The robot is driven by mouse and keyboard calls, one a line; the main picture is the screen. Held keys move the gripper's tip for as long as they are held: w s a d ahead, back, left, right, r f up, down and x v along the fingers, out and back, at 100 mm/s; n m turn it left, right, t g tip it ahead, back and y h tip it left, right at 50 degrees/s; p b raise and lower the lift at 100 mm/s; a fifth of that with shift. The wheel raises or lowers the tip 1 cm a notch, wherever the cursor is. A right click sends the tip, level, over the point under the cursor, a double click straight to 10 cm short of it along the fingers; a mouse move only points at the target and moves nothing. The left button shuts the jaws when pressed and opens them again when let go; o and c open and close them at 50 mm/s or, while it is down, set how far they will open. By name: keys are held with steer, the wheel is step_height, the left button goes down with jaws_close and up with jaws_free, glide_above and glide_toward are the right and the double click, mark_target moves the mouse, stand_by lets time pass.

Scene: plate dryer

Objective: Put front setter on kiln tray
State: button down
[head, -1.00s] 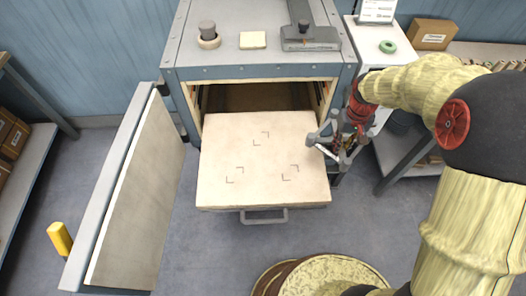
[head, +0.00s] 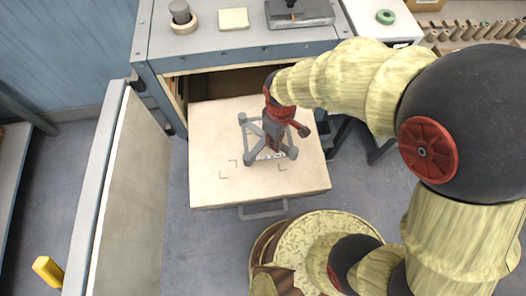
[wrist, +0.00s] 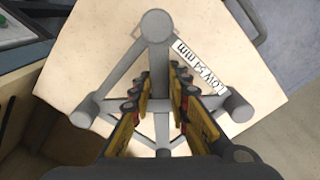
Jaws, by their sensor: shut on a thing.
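The setter (head: 248,157) is a grey frame of bars with round posts at its corners. In the wrist view the setter (wrist: 156,26) carries a white label that seems to read "LOW 54 mm". My gripper (head: 270,148) is shut on its middle bars; the gripper (wrist: 166,95) also shows in the wrist view. The setter is over the cream kiln tray (head: 208,140), right of its middle. I cannot tell whether its posts touch the tray. Dark corner marks show on the tray's front part; some are hidden by the setter and gripper.
The tray sticks out of the open kiln (head: 160,40), with a grey handle (head: 262,210) in front. The open door (head: 125,200) stands along the left. A cylinder on a ring (head: 182,18), a cream block (head: 233,18) and a grey tool (head: 300,14) lie on top.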

mark_target(263, 143)
steer(key=a+f, duration=0.2)
steer(key=f, duration=0.1)
steer(key=a+f+b, duration=0.1)
steer(key=a+f, duration=0.1)
steer(key=shift+s, duration=0.3)
steer(key=shift+a+f+b, duration=0.1)
steer(key=shift+f+b, duration=0.6)
steer(key=shift+f, duration=1)
steer(key=shift+f, duration=0.1)
steer(key=c, duration=1.8)
jaws_free()
steer(key=shift+o, duration=0.6)
step_height(263, 143, up, 12)
steer(key=p, duration=0.3)
